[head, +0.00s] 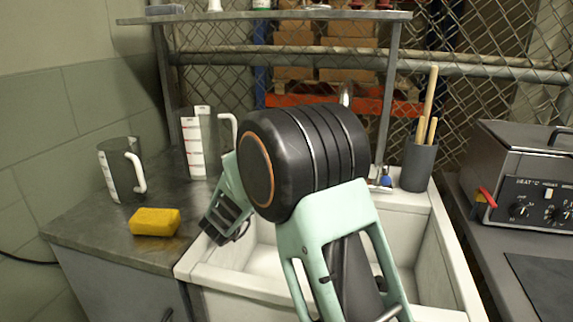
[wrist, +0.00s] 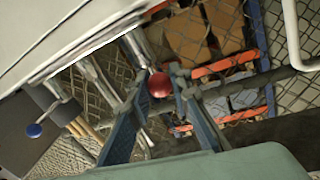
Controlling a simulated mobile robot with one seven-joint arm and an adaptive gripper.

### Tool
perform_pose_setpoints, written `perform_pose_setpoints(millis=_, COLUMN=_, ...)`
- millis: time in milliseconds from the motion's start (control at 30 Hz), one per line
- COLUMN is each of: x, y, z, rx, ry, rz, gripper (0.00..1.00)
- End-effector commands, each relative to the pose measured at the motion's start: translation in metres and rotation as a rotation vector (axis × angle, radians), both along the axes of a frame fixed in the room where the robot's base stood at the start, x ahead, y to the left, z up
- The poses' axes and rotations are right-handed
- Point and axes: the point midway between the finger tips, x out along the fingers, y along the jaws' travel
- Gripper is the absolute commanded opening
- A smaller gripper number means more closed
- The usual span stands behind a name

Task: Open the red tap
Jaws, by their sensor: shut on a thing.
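The red tap (wrist: 159,86) shows in the wrist view as a round, shiny red knob between the two fingertips of my gripper (wrist: 157,82). My gripper is shut on it. The blue tap (wrist: 34,130) stands out to the left in the wrist view, apart from the fingers. In the head view the blue tap (head: 386,180) shows just right of my arm, at the back of the sink. My arm hides the red tap and the fingertips there. The top of a metal spout (head: 346,94) shows above my arm.
The white sink (head: 440,230) lies below my arm. A yellow sponge (head: 155,222) and two measuring jugs (head: 119,174) (head: 193,150) stand on the left counter. A grey pot (head: 418,166) of wooden handles stands behind the sink. A heater box (head: 530,180) stands right.

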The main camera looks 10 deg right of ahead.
Motion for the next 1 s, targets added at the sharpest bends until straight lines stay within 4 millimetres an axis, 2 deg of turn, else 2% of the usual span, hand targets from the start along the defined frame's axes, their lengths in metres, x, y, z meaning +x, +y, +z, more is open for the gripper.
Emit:
perform_pose_setpoints(millis=333, x=0.0, y=-0.001, z=0.003, rx=-0.002, ry=-0.007, rz=-0.013, gripper=0.0)
perform_pose_setpoints(millis=367, x=0.0, y=-0.001, z=0.003, rx=-0.002, ry=-0.007, rz=-0.013, gripper=0.2)
perform_pose_setpoints(millis=500, x=0.0, y=-0.001, z=0.002, rx=-0.002, ry=-0.004, rz=-0.013, gripper=0.35)
perform_pose_setpoints(millis=833, x=-0.002, y=0.002, z=0.001, rx=-0.001, ry=-0.001, rz=-0.009, gripper=0.36)
perform_pose_setpoints(millis=1000, x=-0.019, y=0.015, z=0.0, rx=0.0, ry=-0.001, rz=-0.007, gripper=0.36)
